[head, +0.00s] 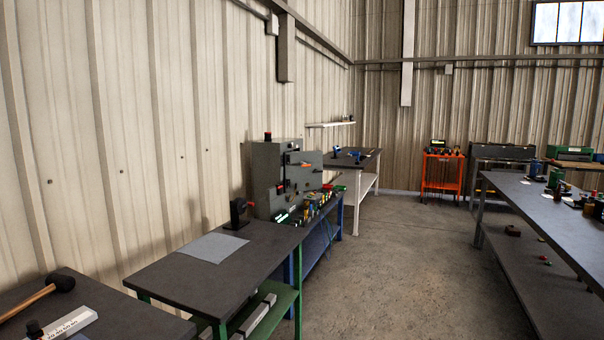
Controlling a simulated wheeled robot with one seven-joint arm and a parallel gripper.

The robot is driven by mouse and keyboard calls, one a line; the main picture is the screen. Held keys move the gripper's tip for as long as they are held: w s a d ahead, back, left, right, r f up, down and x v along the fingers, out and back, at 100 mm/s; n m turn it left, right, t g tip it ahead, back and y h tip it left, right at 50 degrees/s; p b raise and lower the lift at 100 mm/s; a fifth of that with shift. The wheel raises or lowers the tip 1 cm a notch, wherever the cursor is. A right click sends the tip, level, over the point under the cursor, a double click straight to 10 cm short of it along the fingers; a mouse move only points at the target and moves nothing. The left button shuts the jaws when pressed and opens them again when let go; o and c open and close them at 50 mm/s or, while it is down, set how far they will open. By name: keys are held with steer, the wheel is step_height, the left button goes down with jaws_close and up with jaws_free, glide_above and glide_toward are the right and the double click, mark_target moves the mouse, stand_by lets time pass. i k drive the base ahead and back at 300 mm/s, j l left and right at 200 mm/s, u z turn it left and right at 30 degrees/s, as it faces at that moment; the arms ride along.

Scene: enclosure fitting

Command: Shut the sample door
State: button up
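A grey machine or enclosure (266,165) stands against the left wall on a blue-framed bench (318,238), at middle distance. It has a red button or lamp (268,136) on top and small orange and red parts on its front. A grey panel (313,160) shows at its right side. I cannot tell whether this panel is the sample door, or whether any door there is open or shut. My gripper is not in view.
A dark bench with green legs (195,262) stands nearer, holding a grey sheet (212,247) and a black stand (238,213). A mallet (40,295) lies at the lower left. A long bench (560,225) is at right. The concrete floor (400,270) between is clear.

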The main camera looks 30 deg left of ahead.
mark_target(293, 172)
steer(key=i+j+u, duration=0.15)
steer(key=i, duration=0.15)
steer(key=i+u, duration=0.1)
steer(key=i, duration=0.2)
steer(key=i+j+u, duration=0.1)
steer(key=i+u, duration=0.25)
steer(key=i, duration=3.4)
steer(key=i+u, duration=0.25)
steer(key=i, duration=0.2)
steer(key=i+l+u, duration=0.2)
steer(key=i, duration=0.25)
steer(key=i+l+u, duration=0.25)
steer(key=i, duration=0.25)
steer(key=i+l+u, duration=0.2)
steer(key=i, duration=0.2)
